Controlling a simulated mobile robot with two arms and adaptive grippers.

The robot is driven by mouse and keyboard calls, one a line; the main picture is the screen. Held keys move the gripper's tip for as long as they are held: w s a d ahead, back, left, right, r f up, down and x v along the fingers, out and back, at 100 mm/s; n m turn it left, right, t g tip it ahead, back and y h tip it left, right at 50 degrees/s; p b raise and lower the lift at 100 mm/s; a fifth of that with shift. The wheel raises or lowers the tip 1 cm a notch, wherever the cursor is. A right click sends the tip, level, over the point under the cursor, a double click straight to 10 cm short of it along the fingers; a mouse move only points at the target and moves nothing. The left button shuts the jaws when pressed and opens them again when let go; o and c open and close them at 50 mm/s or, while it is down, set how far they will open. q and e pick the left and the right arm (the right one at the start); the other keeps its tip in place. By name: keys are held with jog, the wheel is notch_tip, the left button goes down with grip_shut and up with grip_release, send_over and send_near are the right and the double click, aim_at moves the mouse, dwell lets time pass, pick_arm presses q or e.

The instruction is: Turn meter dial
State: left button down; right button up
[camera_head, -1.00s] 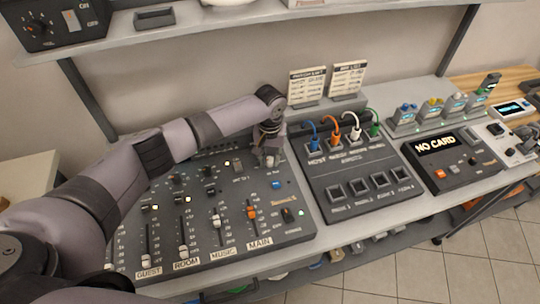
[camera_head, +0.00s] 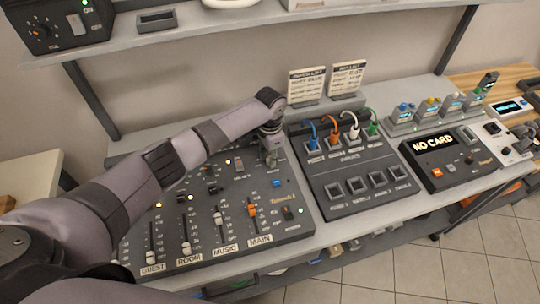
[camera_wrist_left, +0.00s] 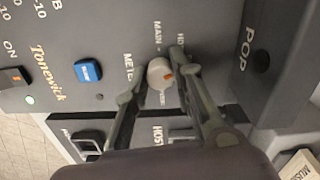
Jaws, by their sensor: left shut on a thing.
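The meter dial (camera_wrist_left: 160,73) is a small pale round knob with an orange mark, on the dark mixer panel (camera_wrist_left: 110,25) beside the "METER" lettering in the left wrist view. My left gripper (camera_wrist_left: 155,78) is shut on it, with one finger on each side. In the head view my left gripper (camera_head: 271,154) points down at the upper right corner of the mixer (camera_head: 225,240). The gripper hides the dial there. My right gripper is not in view.
A blue button (camera_wrist_left: 88,70) lies near the dial. A patch panel (camera_head: 345,165) with coloured cables stands right of the mixer. A "NO CARD" unit (camera_head: 445,155) is farther right. Two upright cards (camera_head: 306,85) stand behind, below a shelf (camera_head: 250,20).

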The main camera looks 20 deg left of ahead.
pick_arm(q)
jog(key=m, duration=0.6)
jog(key=shift+w+m, duration=0.1)
jog(key=shift+m, duration=0.2)
jog(key=m, duration=0.6)
jog(key=shift+r+b, duration=0.1)
jog(key=shift+b, duration=0.25)
jog(key=shift+m, duration=0.3)
jog(key=c, duration=1.4)
grip_release()
jog(key=shift+o, duration=0.2)
jog(key=shift+r, duration=0.15)
notch_tip(320, 180, up, 12)
jog(key=shift+f, duration=0.2)
jog(key=shift+f, duration=0.1)
